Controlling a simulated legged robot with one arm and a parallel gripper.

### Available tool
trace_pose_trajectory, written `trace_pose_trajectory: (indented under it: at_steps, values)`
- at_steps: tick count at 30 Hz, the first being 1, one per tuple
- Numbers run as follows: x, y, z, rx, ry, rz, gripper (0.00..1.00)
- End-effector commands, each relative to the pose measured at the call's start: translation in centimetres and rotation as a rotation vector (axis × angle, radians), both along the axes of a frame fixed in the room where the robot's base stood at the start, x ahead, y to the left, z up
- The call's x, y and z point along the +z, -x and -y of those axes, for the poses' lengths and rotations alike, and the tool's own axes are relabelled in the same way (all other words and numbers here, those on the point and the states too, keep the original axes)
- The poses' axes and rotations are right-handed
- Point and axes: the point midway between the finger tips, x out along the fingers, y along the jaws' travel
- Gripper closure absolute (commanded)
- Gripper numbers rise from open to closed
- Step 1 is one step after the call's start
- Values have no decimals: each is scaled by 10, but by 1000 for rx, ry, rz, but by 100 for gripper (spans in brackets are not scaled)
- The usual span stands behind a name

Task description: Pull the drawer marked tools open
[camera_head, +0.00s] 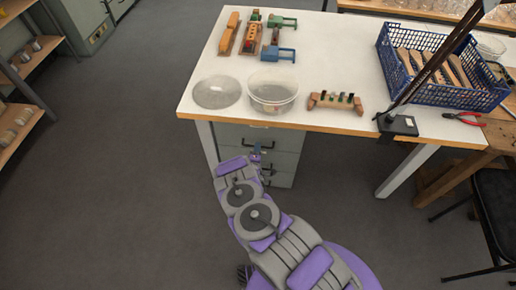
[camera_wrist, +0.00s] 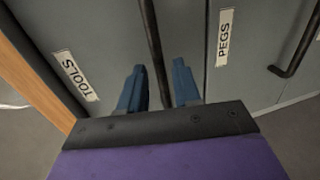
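A grey drawer unit (camera_head: 285,140) stands under the workbench. In the wrist view the tools drawer (camera_wrist: 105,30) fills the left, with a white label reading TOOLS (camera_wrist: 77,76). Its long dark bar handle (camera_wrist: 152,45) runs between my fingers. My gripper (camera_wrist: 159,88) is open, its two blue fingers apart on either side of the handle, with a small gap showing. In the head view my gripper (camera_head: 256,155) is in front of the drawer unit and hides part of it. The drawer looks shut; the labels are unreadable there.
The pegs drawer (camera_wrist: 255,35), with its own dark handle (camera_wrist: 296,45), is beside the tools drawer. The white bench (camera_head: 340,60) overhangs above and carries bowls, a blue crate (camera_head: 460,95) and wooden pieces. A black stool (camera_head: 495,200) stands right. Floor before the unit is clear.

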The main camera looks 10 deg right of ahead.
Motion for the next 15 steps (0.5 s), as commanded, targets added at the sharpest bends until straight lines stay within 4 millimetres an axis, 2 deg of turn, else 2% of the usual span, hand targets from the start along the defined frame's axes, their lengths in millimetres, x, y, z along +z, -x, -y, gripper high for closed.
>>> trace_pose_trajectory:
  at_steps: [7,15]
  values:
    - [-5,-20,8,-2,1,1,68]
    - [-6,-23,9,-2,0,-3,68]
